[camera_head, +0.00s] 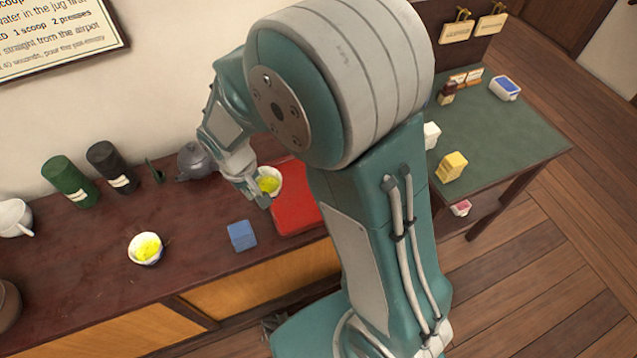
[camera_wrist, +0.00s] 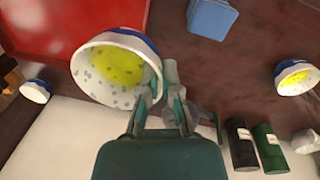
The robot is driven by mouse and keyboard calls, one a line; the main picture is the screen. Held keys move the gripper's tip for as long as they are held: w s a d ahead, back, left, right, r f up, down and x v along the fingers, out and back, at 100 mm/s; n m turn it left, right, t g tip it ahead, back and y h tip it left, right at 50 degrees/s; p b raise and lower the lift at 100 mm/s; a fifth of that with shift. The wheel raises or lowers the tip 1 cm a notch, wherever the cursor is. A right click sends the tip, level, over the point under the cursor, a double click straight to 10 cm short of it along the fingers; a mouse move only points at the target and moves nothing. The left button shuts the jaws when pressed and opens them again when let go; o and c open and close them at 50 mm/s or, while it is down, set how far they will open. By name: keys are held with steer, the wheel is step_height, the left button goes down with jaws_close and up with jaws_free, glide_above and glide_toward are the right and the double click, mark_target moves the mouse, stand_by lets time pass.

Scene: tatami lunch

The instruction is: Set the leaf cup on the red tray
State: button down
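The leaf cup (camera_wrist: 88,78) is white with small grey-green leaf marks, a blue band and yellow-green contents. In the head view the leaf cup (camera_head: 275,173) is at the left edge of the red tray (camera_head: 298,212). My gripper (camera_head: 255,196) is at the cup's near left side; in the wrist view my gripper (camera_wrist: 168,95) has its fingers closed at the cup's wall. The red tray (camera_wrist: 40,30) shows behind the cup in the wrist view. Whether the cup touches the tray or is just above it, I cannot tell. My arm hides the tray's right part.
A second bowl (camera_head: 146,249) with yellow contents stands left on the counter. A blue block (camera_head: 242,236) lies beside the tray. A grey teapot (camera_head: 194,160), a green canister (camera_head: 70,181) and a black canister (camera_head: 112,167) stand behind. Another cup (camera_wrist: 36,91) is left in the wrist view.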

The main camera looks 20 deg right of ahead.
mark_target(273, 190)
steer(key=s+a+r+n, duration=0.1)
steer(key=s+r, duration=0.1)
steer(key=s, duration=0.3)
steer(key=w+d+f, duration=0.1)
steer(key=w+d, duration=0.1)
steer(key=w+d+f, duration=0.1)
steer(key=w+f, duration=0.1)
steer(key=w+d+f, duration=0.1)
steer(key=w+d, duration=0.1)
steer(key=shift+d+f, duration=0.15)
steer(key=shift+d, duration=0.2)
steer(key=w+d+f, duration=0.2)
steer(key=f, duration=0.1)
steer(key=w+d+f, duration=0.1)
steer(key=shift+d+f, duration=0.35)
steer(key=shift+f, duration=0.05)
steer(key=shift+w+d+f, duration=0.2)
steer(key=shift+f, duration=0.2)
steer(key=shift+w+d+f, duration=0.15)
steer(key=shift+f, duration=1.65)
steer(key=c, duration=0.8)
jaws_free()
steer(key=shift+f, duration=0.1)
